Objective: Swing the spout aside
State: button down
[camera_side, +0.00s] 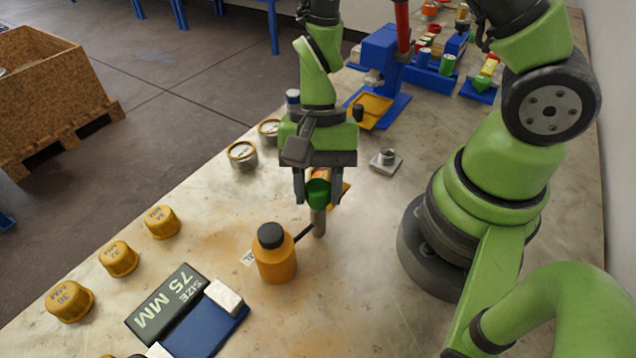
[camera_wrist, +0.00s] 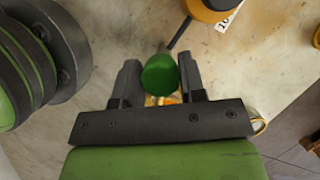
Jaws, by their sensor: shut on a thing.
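My gripper (camera_side: 318,196) points down with its fingers on either side of a green-topped piece (camera_side: 318,190), and is shut on it. In the wrist view the round green top (camera_wrist: 159,73) sits between my two fingers (camera_wrist: 159,62). A grey post (camera_side: 318,222) stands directly below the green piece; my fingers hide part of the join. A thin dark rod (camera_side: 303,235), which looks like the spout, runs from the post toward an orange bottle (camera_side: 275,262) with a black cap. The rod (camera_wrist: 180,32) also reaches toward the bottle (camera_wrist: 208,10) in the wrist view. Whether it touches the bottle is unclear.
A sign reading "SIZE 75 MM" (camera_side: 165,303) and a blue plate (camera_side: 205,332) lie at the front. Several yellow caps (camera_side: 119,259) line the left edge. A small grey flanged fitting (camera_side: 386,161) stands to the right. Blue stands (camera_side: 379,50) are behind. The bench right of the bottle is clear.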

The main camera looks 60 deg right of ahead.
jog(key=m+t, duration=0.1)
jog(key=m, duration=0.3)
jog(key=shift+y, duration=0.4)
jog(key=shift+m+t, duration=0.9)
jog(key=shift+m, duration=1)
jog(key=c, duration=0.7)
grip_release()
jog(key=shift+r, duration=0.1)
jog(key=shift+v, duration=4.95)
jog(key=shift+s, duration=0.1)
